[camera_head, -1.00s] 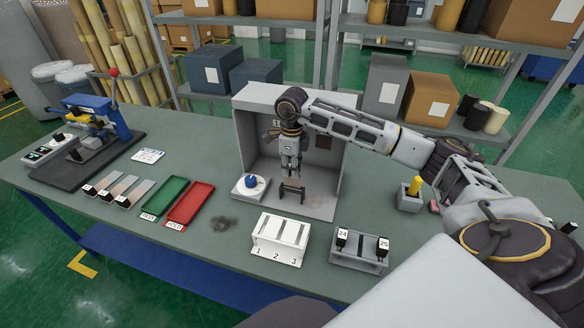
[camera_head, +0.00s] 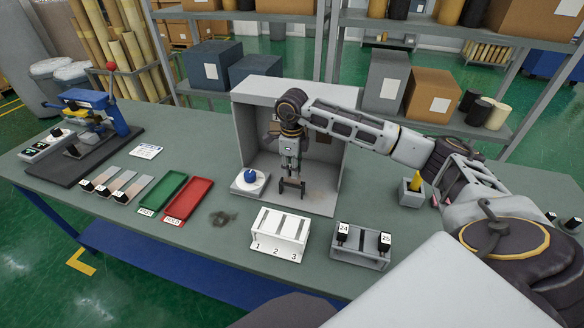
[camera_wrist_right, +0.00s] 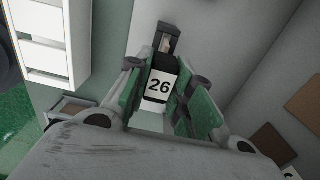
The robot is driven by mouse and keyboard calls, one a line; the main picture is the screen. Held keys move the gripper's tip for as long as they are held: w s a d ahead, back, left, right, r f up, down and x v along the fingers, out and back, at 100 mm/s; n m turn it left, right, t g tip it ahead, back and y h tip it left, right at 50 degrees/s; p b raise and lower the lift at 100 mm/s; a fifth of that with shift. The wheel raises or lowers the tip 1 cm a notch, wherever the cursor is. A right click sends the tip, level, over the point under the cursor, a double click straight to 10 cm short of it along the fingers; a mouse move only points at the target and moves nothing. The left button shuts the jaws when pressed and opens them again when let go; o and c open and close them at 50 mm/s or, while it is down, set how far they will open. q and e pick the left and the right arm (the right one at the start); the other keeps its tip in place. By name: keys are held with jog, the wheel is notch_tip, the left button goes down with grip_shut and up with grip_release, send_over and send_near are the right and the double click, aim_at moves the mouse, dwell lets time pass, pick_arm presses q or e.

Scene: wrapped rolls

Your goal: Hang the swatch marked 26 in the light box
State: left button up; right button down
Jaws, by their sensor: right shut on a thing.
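The swatch marked 26 (camera_wrist_right: 158,87) shows in the right wrist view as a black-topped piece with a white number label. My right gripper (camera_head: 291,186) is shut on it, with green-padded fingers on both sides in the wrist view. In the head view this gripper points down inside the open-fronted grey light box (camera_head: 241,138), above its floor. The swatch itself is hard to make out there. In the wrist view a small dark bracket-like part (camera_wrist_right: 168,39) shows just beyond the label; I cannot tell whether they touch. My left gripper is not in view.
In front are a white rack numbered 1 to 3 (camera_head: 279,235) and a grey rack (camera_head: 358,254) holding swatches 24 and 25. Green (camera_head: 162,193) and red (camera_head: 189,201) trays lie left.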

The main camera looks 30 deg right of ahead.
jog(key=shift+f+b, duration=1.25)
jog(key=shift+f, duration=0.6)
jog(key=c, duration=1.2)
grip_release()
jog(key=shift+o, duration=0.2)
jog(key=shift+r, duration=6.05)
jog(key=shift+r, duration=0.15)
notch_tip(320, 180, up, 9)
jog(key=p, duration=0.9)
